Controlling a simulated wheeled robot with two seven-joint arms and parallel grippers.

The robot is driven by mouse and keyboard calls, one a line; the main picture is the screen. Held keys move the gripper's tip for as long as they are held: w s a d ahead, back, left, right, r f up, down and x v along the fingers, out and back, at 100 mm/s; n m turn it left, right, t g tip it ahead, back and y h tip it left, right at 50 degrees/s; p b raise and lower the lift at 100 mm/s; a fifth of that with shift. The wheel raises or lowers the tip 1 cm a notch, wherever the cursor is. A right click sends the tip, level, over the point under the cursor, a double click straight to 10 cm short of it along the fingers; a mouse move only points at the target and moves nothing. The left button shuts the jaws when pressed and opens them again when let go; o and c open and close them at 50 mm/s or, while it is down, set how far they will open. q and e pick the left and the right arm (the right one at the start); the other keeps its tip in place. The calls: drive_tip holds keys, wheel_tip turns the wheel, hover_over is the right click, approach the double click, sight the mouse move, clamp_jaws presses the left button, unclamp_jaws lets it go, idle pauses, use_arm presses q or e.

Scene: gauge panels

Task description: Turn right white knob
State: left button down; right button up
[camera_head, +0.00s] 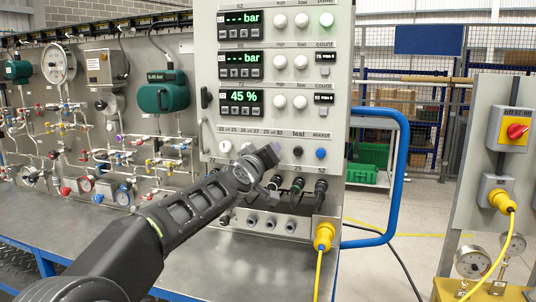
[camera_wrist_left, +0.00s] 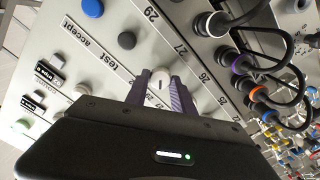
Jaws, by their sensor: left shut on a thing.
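The right white knob (camera_wrist_left: 160,78) shows in the left wrist view between the purple-grey fingers of my left gripper (camera_wrist_left: 160,94). The fingers are shut on its sides. A dark mark crosses the knob's face. In the head view, my left gripper (camera_head: 268,156) is at the lower knob row of the grey gauge panel (camera_head: 275,178) and hides this knob. Another white knob (camera_head: 225,147) stands to the left in that row. A black knob (camera_head: 298,151) and a blue knob (camera_head: 321,153) are to the right. My right gripper is not in view.
Black cable plugs (camera_head: 297,187) stick out just below the knob row. A yellow plug (camera_head: 323,235) is at the lower right corner, and a blue rail (camera_head: 400,170) curves beside the panel.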

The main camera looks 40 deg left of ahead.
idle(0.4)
use_arm(q)
drive_tip(key=c, duration=1.1)
unclamp_jaws()
drive_tip(key=shift+s, duration=0.1)
drive_tip(key=v, duration=0.7)
drive_tip(key=shift+s+d+p, duration=0.15)
drive_tip(key=shift+s+p, duration=0.15)
drive_tip(key=shift+p, duration=0.05)
